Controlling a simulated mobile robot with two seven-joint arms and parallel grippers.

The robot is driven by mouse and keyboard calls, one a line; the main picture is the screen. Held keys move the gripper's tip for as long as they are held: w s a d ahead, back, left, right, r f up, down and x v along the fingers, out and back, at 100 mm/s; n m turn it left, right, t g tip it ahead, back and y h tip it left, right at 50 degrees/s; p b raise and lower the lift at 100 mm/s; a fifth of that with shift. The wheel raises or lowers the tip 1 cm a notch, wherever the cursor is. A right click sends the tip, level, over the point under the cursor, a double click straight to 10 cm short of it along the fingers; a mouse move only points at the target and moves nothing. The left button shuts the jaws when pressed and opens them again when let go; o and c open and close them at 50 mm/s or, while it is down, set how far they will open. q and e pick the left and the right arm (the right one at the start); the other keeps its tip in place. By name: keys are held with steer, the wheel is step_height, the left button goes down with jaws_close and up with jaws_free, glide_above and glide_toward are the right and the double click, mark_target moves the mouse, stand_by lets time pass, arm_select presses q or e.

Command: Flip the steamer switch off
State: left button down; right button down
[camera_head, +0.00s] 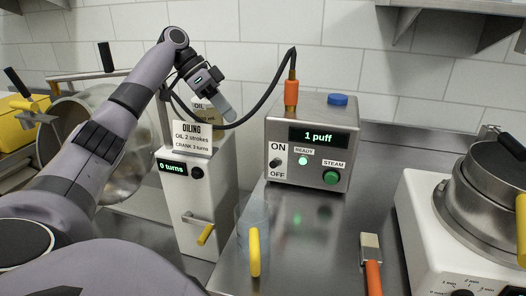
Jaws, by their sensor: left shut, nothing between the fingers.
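The steamer (312,112) is a grey metal box in the middle of the camera_head view. Its display reads "1 puff". The small dark switch (277,162) is on its front left, between the ON and OFF labels; its exact tilt is too small to tell. The READY lamp (303,160) glows green, and a large green STEAM button (330,177) is at the right. My left gripper (226,113) is shut and empty, raised left of the steamer and above the oiling box, apart from the switch. My right gripper is not in view.
The white oiling box (190,215) with a sign and yellow-handled crank stands left of the steamer. A dark hose (262,105) loops behind my gripper to the steamer. A clear cup with a yellow handle (254,252) and a brush (371,262) are in front. A pot (492,190) stands right.

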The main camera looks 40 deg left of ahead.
arm_select(q)
glide_toward(275, 164)
step_height(275, 164, down, 5)
steer(key=w, duration=0.3)
steer(key=shift+s+d+f, duration=0.1)
steer(key=shift+d+f, duration=0.2)
steer(key=shift+d, duration=0.45)
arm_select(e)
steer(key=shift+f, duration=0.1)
